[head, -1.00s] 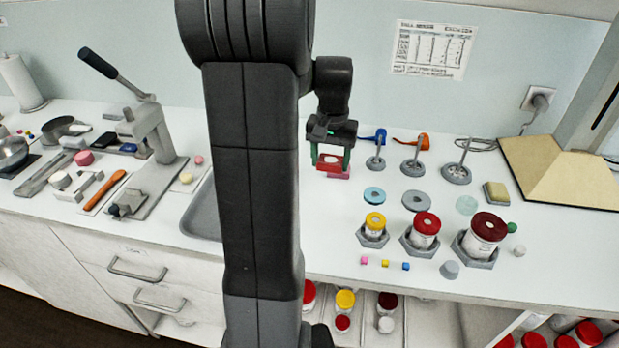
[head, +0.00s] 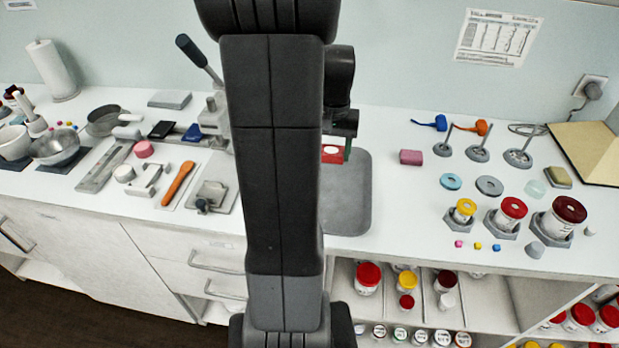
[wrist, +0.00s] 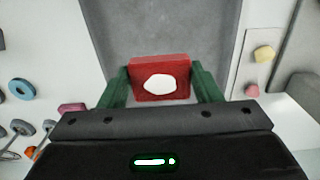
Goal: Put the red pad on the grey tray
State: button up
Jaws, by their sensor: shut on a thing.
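The red pad (head: 332,155), a small red block with a white spot on its face, is between the green fingers of my gripper (head: 336,150). In the wrist view the fingers are shut on the pad (wrist: 160,65) from both sides. The grey tray (head: 350,195) lies on the counter below and behind my arm, which hides its left part. In the wrist view the tray (wrist: 190,28) fills the upper middle, beyond the pad. The pad appears above the tray's far part; its height over it is hard to tell.
A pink block (head: 411,157) sits on the counter right of the tray. Farther right are stands, rings and lidded jars (head: 510,212). Left of my arm are a lever press (head: 212,120), an orange-handled tool (head: 178,184) and pans.

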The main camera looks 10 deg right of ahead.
jog(key=shift+a+f, duration=0.15)
jog(key=shift+a, duration=0.2)
notch_tip(320, 180, down, 10)
jog(key=shift+r+p, duration=0.15)
jog(key=shift+p, duration=0.25)
jog(key=shift+f, duration=0.2)
jog(key=o, duration=0.9)
jog(key=shift+o, duration=0.2)
jog(key=shift+r, duration=0.1)
notch_tip(320, 180, up, 12)
jog(key=shift+r, duration=0.15)
